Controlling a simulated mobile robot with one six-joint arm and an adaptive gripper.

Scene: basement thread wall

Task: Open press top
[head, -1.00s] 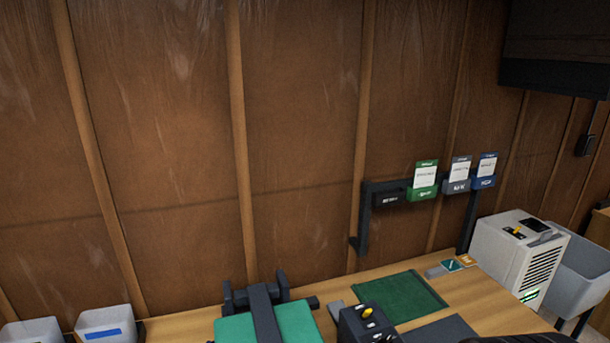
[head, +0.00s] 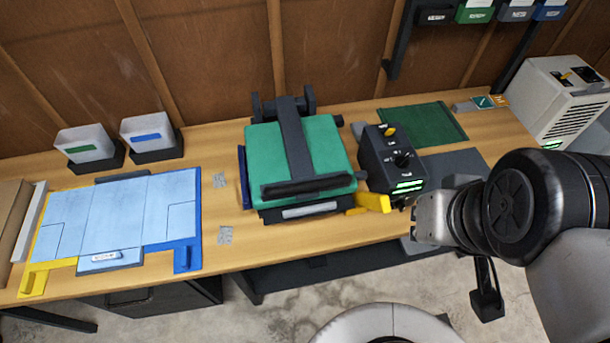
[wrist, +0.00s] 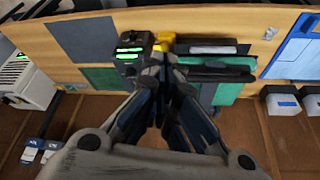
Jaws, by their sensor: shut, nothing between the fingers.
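The press stands on the bench with its green top (head: 315,150) lying flat over a dark base. A dark arm (head: 297,140) runs along the middle of the top to a black bar handle (head: 310,186) at the front edge. A yellow lever (head: 373,202) sticks out at the front right. In the wrist view, the press's green top (wrist: 225,92) and the handle are partly hidden behind my fingers. My gripper (wrist: 168,62) is shut and empty, close to the press's front right in the picture; whether it touches anything I cannot tell. In the head view its fingertips are hard to make out.
A dark control box (head: 392,160) with green lights sits right of the press. A blue-and-yellow folding board (head: 120,222) and two bins (head: 85,143) (head: 147,131) are on the left. A green mat (head: 425,122) lies behind the box. Bench shows between board and press.

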